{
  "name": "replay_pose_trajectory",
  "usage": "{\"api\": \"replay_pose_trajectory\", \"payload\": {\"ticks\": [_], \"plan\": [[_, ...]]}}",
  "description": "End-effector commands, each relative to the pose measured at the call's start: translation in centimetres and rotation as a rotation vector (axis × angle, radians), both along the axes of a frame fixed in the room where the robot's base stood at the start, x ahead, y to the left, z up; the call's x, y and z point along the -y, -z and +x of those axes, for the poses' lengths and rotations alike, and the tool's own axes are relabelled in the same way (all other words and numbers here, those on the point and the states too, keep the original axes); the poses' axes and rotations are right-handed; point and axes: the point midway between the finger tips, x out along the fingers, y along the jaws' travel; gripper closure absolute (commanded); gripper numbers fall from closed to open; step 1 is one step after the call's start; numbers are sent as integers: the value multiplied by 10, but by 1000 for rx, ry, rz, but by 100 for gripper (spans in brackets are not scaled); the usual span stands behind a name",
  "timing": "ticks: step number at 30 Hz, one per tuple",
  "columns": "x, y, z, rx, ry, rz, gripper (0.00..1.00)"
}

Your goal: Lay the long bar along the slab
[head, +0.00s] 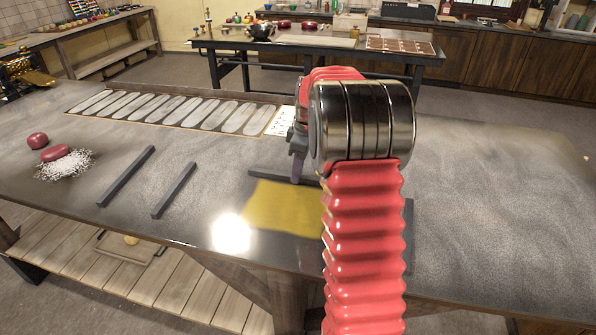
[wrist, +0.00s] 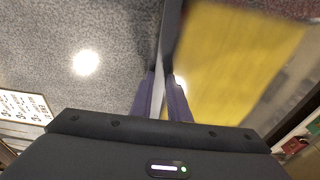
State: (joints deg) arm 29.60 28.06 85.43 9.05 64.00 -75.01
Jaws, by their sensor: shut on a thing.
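The yellow slab (head: 280,209) lies flat on the dark table, its right part hidden by my arm. My gripper (head: 297,176) is at its far edge, shut on a dark grey bar (head: 268,174). This bar runs along the slab's far edge; its right end is hidden behind my arm. In the wrist view the held bar (wrist: 171,28) stands between the two fingers (wrist: 164,100), beside the slab (wrist: 235,55). I cannot tell whether it rests on the table or hangs just above. Another dark bar (head: 409,238) shows right of my arm.
Two more dark bars, a longer one (head: 126,176) and a shorter one (head: 174,190), lie apart on the left. A row of pale oval plates (head: 170,107) lines the back. A red roller-like piece (head: 68,153) sits on white grains. The table's right side is clear.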

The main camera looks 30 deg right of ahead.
Motion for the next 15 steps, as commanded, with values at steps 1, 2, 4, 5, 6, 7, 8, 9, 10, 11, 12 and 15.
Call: {"api": "replay_pose_trajectory", "payload": {"ticks": [1, 2, 4, 5, 6, 7, 8, 9, 10, 11, 12, 15], "plan": [[0, -1, 1, 3, 0, -2, 100], [0, -1, 1, 3, 0, -2, 100], [0, 2, 0, 0, 0, 0, 82], [0, 2, 0, 0, 0, 0, 80], [0, 1, 0, 0, 0, 0, 77], [0, 1, 0, 0, 0, 0, 75], [0, 1, 0, 0, 0, 0, 73], [0, 1, 0, 0, 0, 0, 70], [0, 1, 0, 0, 0, 0, 68], [0, 1, 0, 0, 0, 0, 66], [0, 1, 0, 0, 0, 0, 66], [0, 1, 0, 0, 0, 0, 66]]}}
